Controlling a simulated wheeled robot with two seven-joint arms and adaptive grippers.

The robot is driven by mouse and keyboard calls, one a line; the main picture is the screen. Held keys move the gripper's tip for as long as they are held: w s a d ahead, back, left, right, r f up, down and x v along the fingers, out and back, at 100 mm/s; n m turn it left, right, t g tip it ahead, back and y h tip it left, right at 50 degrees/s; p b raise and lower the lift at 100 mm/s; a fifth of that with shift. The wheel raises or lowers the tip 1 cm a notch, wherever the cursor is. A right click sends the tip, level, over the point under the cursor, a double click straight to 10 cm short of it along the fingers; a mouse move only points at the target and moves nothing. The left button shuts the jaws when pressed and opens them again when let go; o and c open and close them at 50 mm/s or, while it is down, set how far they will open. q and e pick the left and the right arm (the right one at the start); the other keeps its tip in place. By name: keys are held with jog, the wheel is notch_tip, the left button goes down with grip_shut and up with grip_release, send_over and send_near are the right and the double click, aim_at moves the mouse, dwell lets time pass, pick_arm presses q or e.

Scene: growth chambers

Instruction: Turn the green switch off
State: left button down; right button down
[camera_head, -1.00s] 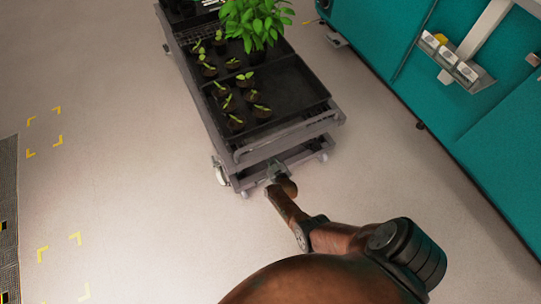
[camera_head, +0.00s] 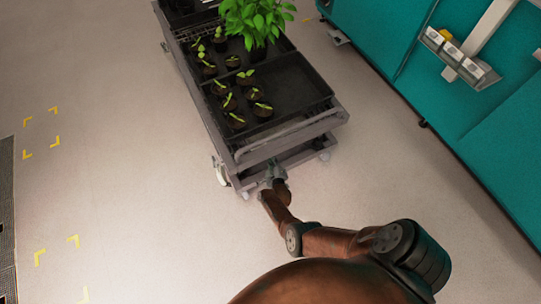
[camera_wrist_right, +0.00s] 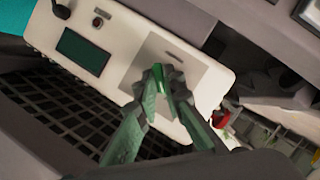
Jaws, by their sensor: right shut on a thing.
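My right gripper (camera_wrist_right: 163,72) is over a white control panel (camera_wrist_right: 120,30) in the right wrist view. Its fingers are shut on the green switch (camera_wrist_right: 161,84), which sits on a grey plate (camera_wrist_right: 187,62) of that panel. The fingers hide most of the switch, so I cannot tell its position. In the head view my right gripper (camera_head: 272,175) is low at the near end of the cart (camera_head: 290,150), below its push handle, and the panel is hidden there. My left gripper is not in view.
The panel also has a dark green screen (camera_wrist_right: 83,52) and a black knob (camera_wrist_right: 61,10). A black grid (camera_wrist_right: 70,110) lies beside it. The cart carries potted seedlings (camera_head: 228,101) and a leafy plant (camera_head: 257,18). Teal chambers (camera_head: 450,90) stand at right; the floor at left is clear.

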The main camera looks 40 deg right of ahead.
jog(key=shift+a, duration=0.1)
jog(key=c, duration=2)
grip_release()
jog(key=shift+c, duration=0.2)
